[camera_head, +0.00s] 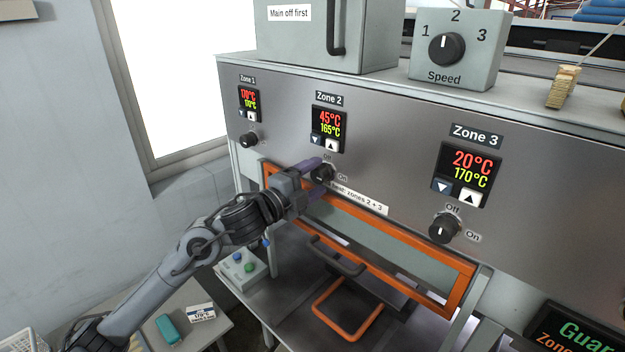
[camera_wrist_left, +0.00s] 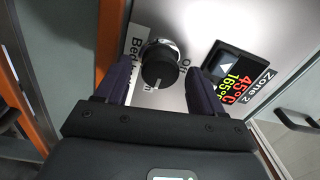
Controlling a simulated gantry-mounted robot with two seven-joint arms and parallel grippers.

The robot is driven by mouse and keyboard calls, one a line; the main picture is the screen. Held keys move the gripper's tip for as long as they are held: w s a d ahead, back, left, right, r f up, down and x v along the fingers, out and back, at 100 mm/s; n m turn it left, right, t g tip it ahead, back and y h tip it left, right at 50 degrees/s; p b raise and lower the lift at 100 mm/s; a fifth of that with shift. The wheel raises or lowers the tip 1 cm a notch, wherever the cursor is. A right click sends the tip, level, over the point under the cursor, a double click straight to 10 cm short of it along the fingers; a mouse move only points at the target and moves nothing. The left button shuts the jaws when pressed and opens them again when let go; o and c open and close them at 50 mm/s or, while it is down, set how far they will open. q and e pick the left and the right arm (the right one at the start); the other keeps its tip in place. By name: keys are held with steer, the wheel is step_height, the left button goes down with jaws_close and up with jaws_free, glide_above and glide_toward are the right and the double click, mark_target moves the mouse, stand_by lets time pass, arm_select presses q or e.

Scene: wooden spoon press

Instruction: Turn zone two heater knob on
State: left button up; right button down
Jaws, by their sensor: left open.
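The zone two heater knob (camera_head: 322,174) is a round black knob on the grey panel below the Zone 2 display (camera_head: 329,128). My left gripper (camera_head: 318,178) reaches it from the lower left, open. In the left wrist view the knob (camera_wrist_left: 159,68) sits between the two dark fingers (camera_wrist_left: 160,86), with gaps on both sides. The knob's white mark faces the bottom of that view, toward a partly hidden label that seems to be On. The Off label is to the knob's right there. The Zone 2 display reads 45°C over 165°C. My right gripper is not in view.
The Zone 1 knob (camera_head: 249,140) and Zone 3 knob (camera_head: 445,228) are on the same panel. An orange guard frame (camera_head: 400,235) runs just below. A speed box (camera_head: 459,50) stands on top. A side table with a teal object (camera_head: 168,329) is at lower left.

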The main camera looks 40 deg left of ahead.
arm_select(q)
steer(key=s+b, duration=0.2)
steer(key=s, duration=0.8)
steer(key=shift+s+a+f, duration=0.2)
steer(key=shift+s+a, duration=0.15)
steer(key=shift+s, duration=0.05)
